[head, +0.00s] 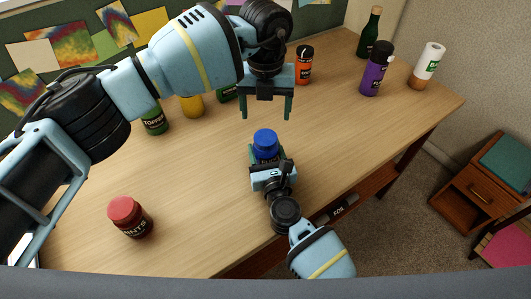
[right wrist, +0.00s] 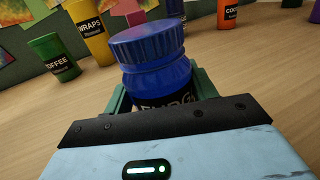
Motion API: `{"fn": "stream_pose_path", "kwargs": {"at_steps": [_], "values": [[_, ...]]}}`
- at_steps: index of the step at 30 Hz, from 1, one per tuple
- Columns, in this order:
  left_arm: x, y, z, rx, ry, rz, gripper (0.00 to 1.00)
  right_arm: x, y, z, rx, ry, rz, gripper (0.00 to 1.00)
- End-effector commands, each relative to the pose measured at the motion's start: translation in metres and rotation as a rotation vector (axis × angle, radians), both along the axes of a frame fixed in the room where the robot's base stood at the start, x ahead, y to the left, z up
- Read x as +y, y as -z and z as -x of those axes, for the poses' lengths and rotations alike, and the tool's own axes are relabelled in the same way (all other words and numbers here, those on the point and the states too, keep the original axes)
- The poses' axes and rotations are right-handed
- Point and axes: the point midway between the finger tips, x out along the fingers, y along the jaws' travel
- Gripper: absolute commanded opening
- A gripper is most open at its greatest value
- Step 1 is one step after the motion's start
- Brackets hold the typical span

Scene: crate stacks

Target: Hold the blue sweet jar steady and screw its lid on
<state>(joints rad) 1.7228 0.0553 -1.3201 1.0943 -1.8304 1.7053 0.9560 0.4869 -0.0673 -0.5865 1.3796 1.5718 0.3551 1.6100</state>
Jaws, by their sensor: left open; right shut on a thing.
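The blue sweet jar (head: 267,151) stands upright on the wooden table, with a ribbed blue lid (head: 265,135) on its top. In the right wrist view the jar (right wrist: 158,82) fills the middle, its dark label partly hidden, and the lid (right wrist: 147,41) sits over its mouth; I cannot tell how tight it is. My right gripper (head: 267,157) is shut on the jar's body, with a green finger on each side. My left gripper (head: 267,115) is open and empty, fingers pointing down, above and behind the lid and apart from it.
A red-lidded jar (head: 130,218) stands at the front left. Green (head: 154,120) and yellow (head: 192,106) containers, an orange jar (head: 304,66), a purple jar (head: 376,70), a dark green bottle (head: 370,35) and a white-and-brown container (head: 427,66) stand farther back. The table right of the blue jar is clear.

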Motion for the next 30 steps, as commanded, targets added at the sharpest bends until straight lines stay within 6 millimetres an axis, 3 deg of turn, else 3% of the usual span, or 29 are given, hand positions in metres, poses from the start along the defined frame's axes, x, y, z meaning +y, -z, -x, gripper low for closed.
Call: {"fn": "stream_pose_path", "kwargs": {"at_steps": [12, 18, 30], "values": [[-0.0001, 0.0002, 0.0, 0.0, -0.666, 0.0, 0.75, -0.0001, 0.0003, 0.0001, 0.0, 0.0, 0.0, 0.0], [0.0, 0.0001, 0.0, -0.001, -0.906, -0.001, 0.75, -0.0001, 0.0003, 0.0001, 0.001, 0.0, 0.0, 0.0], [0.0, 0.0001, -0.0001, -0.001, -1.029, -0.001, 0.75, -0.0001, 0.0003, 0.0001, 0.001, 0.0, 0.0, 0.0]]}}
